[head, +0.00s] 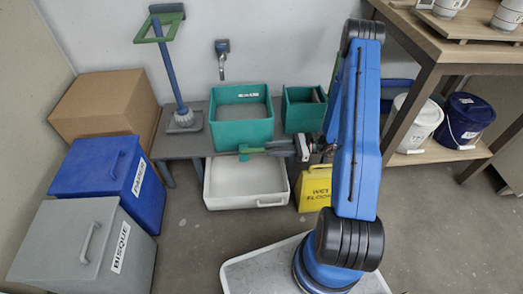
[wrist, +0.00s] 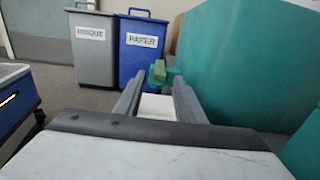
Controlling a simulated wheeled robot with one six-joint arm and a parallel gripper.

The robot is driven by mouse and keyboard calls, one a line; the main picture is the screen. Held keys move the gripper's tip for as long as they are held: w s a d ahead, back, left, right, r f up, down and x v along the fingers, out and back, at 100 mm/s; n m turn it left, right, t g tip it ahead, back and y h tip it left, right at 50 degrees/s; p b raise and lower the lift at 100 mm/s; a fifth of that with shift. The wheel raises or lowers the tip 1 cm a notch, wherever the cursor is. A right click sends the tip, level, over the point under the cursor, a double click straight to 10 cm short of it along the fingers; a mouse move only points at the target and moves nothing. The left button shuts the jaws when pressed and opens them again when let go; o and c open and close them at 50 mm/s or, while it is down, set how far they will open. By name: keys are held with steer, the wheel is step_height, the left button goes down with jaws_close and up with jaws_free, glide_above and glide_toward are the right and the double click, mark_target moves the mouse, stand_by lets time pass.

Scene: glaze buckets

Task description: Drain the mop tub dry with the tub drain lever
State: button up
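The teal mop tub (head: 241,128) stands on a low grey bench; grey shows inside it, and I cannot tell whether that is water. Its green drain lever (head: 244,152) is low on the tub's front, and also shows in the wrist view (wrist: 158,71). My gripper (head: 262,151) reaches in from the right along the tub's front. In the wrist view my gripper (wrist: 158,88) has its two fingers apart, with the lever showing between and just beyond the tips. Contact with the lever cannot be told. The tub wall is close on the right.
A white basin (head: 222,201) sits below the tub's front. A smaller teal bin (head: 299,116) and yellow floor sign (head: 315,190) are to the right. A mop (head: 176,85) stands left. Blue (head: 92,177) and grey (head: 60,245) bins line the left; a shelf with buckets is right.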

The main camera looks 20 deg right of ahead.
mark_target(261, 149)
steer(key=shift+x, duration=2.85)
steer(key=shift+c, duration=0.6)
jaws_close()
